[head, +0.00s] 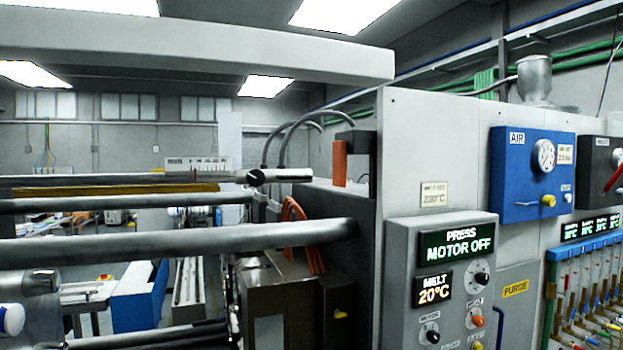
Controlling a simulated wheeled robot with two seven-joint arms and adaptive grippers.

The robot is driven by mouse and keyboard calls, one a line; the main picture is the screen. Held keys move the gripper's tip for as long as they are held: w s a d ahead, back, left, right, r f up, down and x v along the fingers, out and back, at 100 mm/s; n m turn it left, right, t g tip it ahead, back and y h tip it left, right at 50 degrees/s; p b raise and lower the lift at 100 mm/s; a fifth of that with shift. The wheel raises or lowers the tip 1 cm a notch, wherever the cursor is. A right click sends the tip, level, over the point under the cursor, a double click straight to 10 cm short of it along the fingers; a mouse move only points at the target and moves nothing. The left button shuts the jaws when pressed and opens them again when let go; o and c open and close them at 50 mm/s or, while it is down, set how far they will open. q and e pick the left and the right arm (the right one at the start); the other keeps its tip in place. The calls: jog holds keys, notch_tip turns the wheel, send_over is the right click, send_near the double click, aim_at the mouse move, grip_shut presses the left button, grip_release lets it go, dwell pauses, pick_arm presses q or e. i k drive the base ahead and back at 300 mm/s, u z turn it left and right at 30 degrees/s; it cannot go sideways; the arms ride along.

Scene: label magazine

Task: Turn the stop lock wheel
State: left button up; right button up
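No part is labelled as the stop lock wheel, and I cannot tell for certain which one it is. A small dark round knob (254,177) sits near the right end of a thin horizontal rod (130,180), close to the grey machine housing. Its turned position cannot be read at this size. Neither of my grippers shows in the head view.
Thick horizontal bars (180,241) cross the left half. A grey control panel (441,285) reads "PRESS MOTOR OFF" and "MELT 20°C". A blue AIR panel (515,195) with a gauge is at right. Orange cables (296,225) hang beside the housing.

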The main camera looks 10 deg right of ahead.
aim_at(255, 178)
jog(key=z, duration=0.05)
jog(key=k, duration=0.45)
jog(key=u, duration=0.7)
jog(key=i, duration=0.7)
jog(key=z, duration=0.6)
jog(key=i, duration=0.65)
jog(key=z, duration=0.65)
